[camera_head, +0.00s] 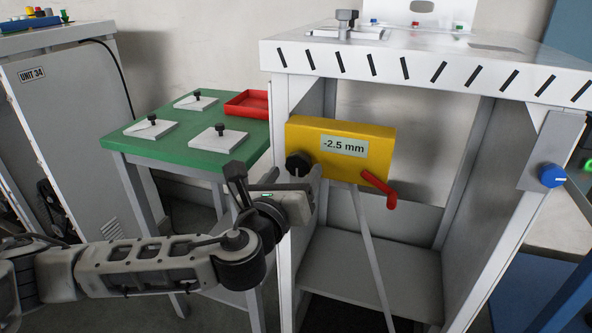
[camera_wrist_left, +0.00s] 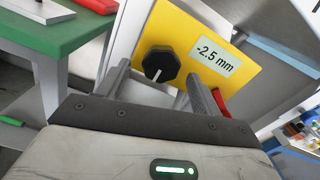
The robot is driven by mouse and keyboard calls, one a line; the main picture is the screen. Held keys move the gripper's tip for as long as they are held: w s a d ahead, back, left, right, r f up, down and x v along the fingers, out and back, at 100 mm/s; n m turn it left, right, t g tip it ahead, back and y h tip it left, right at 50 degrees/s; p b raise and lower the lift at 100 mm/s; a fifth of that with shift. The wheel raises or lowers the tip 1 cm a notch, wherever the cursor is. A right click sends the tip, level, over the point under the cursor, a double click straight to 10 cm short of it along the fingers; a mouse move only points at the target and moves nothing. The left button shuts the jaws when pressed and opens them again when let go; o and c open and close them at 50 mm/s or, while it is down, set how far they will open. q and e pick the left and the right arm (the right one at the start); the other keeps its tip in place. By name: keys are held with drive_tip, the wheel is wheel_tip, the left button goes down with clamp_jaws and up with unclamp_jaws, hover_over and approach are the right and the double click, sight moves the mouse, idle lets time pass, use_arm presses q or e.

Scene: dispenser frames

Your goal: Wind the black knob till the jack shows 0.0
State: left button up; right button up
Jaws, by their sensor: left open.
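The yellow jack box (camera_head: 303,131) hangs at the front of the white frame, and its display (camera_head: 344,146) reads -2.5 mm. The black knob (camera_head: 298,164) is on the lower left of its face, and a red handle (camera_head: 381,190) sticks out at the lower right. My left gripper (camera_head: 312,186) is just in front of the knob. In the left wrist view the black knob (camera_wrist_left: 161,64), with a white mark, sits between and beyond the two open fingers (camera_wrist_left: 157,84). I cannot tell whether either finger touches it. My right gripper is not in view.
A green table (camera_head: 190,153) with several white plates and a red tray (camera_head: 248,104) stands at the left. A grey cabinet (camera_head: 70,130) is farther left. A blue knob (camera_head: 552,176) is on the frame's right post. A grey strut (camera_head: 371,255) runs below the jack.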

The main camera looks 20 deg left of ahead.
use_arm(q)
drive_tip(key=shift+w, duration=1)
drive_tip(key=c, duration=1)
drive_tip(key=shift+f+n, duration=0.1)
drive_tip(key=shift+n, duration=0.3)
